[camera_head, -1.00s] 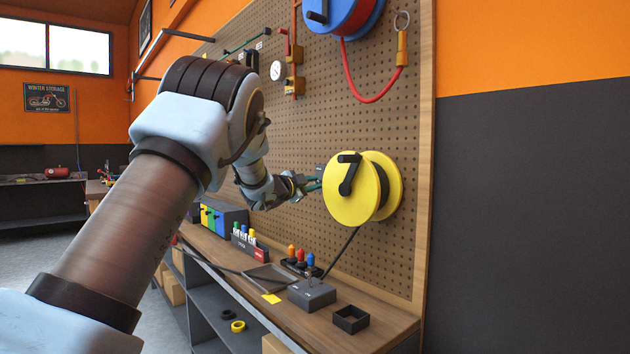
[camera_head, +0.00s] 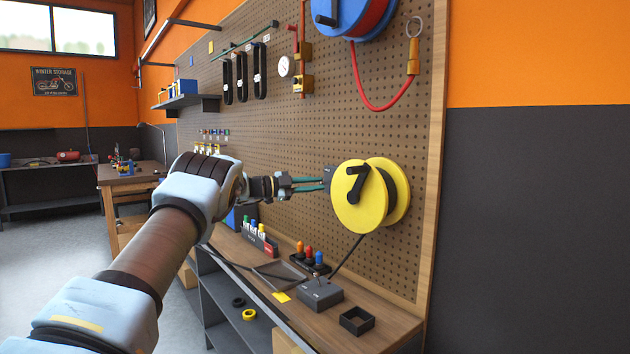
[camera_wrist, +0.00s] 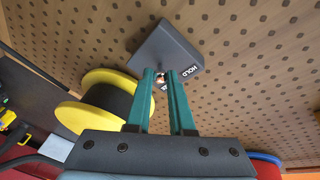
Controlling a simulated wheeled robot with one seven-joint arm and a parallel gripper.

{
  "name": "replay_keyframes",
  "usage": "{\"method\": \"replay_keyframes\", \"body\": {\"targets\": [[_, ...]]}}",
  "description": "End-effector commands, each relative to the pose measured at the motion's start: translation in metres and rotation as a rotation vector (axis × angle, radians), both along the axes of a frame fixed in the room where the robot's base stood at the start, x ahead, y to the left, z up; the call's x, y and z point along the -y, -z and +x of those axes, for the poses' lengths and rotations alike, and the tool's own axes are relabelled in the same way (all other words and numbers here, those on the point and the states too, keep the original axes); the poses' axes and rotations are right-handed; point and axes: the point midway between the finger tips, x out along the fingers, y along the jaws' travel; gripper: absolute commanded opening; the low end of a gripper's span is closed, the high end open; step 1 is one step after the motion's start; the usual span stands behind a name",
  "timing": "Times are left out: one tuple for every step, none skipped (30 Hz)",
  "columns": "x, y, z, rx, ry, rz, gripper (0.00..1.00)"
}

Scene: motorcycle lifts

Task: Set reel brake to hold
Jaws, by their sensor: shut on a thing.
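The reel brake is a small dark grey plate (camera_head: 329,176) on the pegboard, just left of the yellow reel (camera_head: 358,198). In the wrist view the plate (camera_wrist: 160,48) carries the word HOLD near its right corner; another label is mostly hidden by my fingers. My gripper (camera_head: 325,185) reaches the plate from the left. In the wrist view its green fingers (camera_wrist: 164,80) are close together on a small light and coppery piece at the plate, seemingly the brake lever. Most of that piece is hidden, so its exact setting cannot be told.
A black crank (camera_head: 357,183) sticks out from the yellow reel's face. A red hose (camera_head: 375,105) hangs from a blue reel above. Below, the bench holds a grey box (camera_head: 320,296), a black tray (camera_head: 357,320) and coloured-top tools. Open pegboard lies left of the brake.

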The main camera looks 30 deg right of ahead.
Motion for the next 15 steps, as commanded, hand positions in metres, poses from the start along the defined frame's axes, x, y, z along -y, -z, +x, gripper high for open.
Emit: {"method": "replay_keyframes", "body": {"targets": [[0.0011,-0.0012,-0.0001,0.0,0.016,0.0,0.0],[0.0012,-0.0009,0.0003,0.001,0.024,0.0,0.0],[0.0013,-0.0011,0.0009,0.001,0.033,0.001,0.0],[0.0015,-0.0006,0.0013,0.0,0.039,0.001,0.0],[0.0014,-0.0006,0.0016,0.001,0.046,0.001,0.0],[0.0014,-0.0008,0.0021,0.001,0.054,0.0,0.0],[0.0015,-0.0003,0.0024,0.0,0.06,0.001,0.0],[0.0015,-0.0005,0.0027,0.001,0.065,0.001,0.0],[0.0016,-0.0006,0.0031,0.002,0.071,0.0,0.0],[0.0017,0.0,0.0034,0.001,0.075,0.001,0.0],[0.0018,0.0,0.0036,0.001,0.079,0.001,0.0],[0.0021,-0.0002,0.0037,0.0,0.083,0.0,0.0],[0.0022,-0.0001,0.0038,0.001,0.086,0.0,0.0],[0.0023,0.0001,0.0039,0.001,0.089,0.0,0.0],[0.0024,0.0005,0.0041,0.0,0.092,0.001,0.0]]}}
